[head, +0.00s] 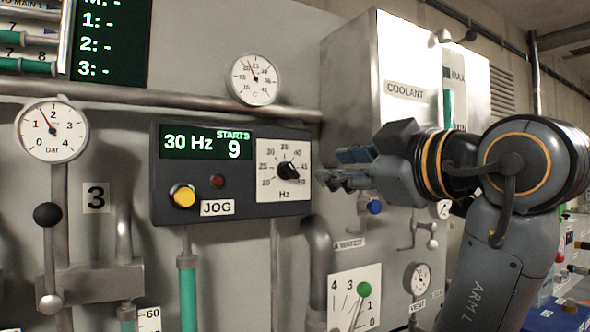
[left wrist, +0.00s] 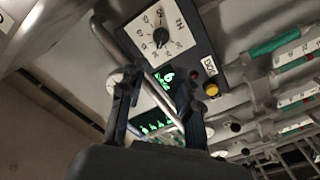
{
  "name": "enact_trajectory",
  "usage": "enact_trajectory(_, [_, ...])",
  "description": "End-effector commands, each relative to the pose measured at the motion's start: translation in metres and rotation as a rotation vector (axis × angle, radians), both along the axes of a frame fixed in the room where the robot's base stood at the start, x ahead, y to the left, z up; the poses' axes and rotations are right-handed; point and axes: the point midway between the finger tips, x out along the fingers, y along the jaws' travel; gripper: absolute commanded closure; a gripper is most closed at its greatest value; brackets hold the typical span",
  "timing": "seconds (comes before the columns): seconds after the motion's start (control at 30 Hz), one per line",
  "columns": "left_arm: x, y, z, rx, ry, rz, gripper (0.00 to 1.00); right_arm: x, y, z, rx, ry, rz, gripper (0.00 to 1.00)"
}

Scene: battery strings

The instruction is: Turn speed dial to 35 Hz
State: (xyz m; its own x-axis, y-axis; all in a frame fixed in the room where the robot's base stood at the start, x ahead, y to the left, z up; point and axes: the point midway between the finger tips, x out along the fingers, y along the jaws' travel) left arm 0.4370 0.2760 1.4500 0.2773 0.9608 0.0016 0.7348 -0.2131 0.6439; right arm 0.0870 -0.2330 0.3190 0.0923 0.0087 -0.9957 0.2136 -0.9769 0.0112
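The speed dial (head: 288,170) is a black knob on a white scale plate marked in Hz, at the right end of a dark control box. The green display (head: 205,143) beside it reads 30 Hz and STARTS 9. Which mark the knob points to is hard to tell. My left gripper (head: 346,169), on the arm marked ARM L, reaches in from the right and is just right of the dial, apart from it. In the left wrist view its two fingers (left wrist: 157,88) are spread and empty, with the dial (left wrist: 160,37) beyond them. My right gripper is not in view.
A yellow button (head: 182,195) with a JOG label and a small red lamp (head: 217,181) sit on the same box. A coolant cabinet (head: 400,60) juts out above right. A blue knob (head: 375,206) and a green-tipped lever (head: 364,289) lie below the gripper. Pipes surround the box.

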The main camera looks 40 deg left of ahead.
Motion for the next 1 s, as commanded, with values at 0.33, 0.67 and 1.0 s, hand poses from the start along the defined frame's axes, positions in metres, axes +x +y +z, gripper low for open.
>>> enact_trajectory(0.33, [0.02,0.073,0.002,0.001,0.004,0.005,0.67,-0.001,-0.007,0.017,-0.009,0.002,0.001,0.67])
enact_trajectory(0.67, [0.032,0.113,0.0,0.0,0.003,0.002,0.67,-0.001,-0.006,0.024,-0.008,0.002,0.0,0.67])
enact_trajectory(1.0, [0.033,0.116,0.0,-0.001,0.002,0.0,0.67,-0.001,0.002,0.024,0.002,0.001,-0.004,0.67])
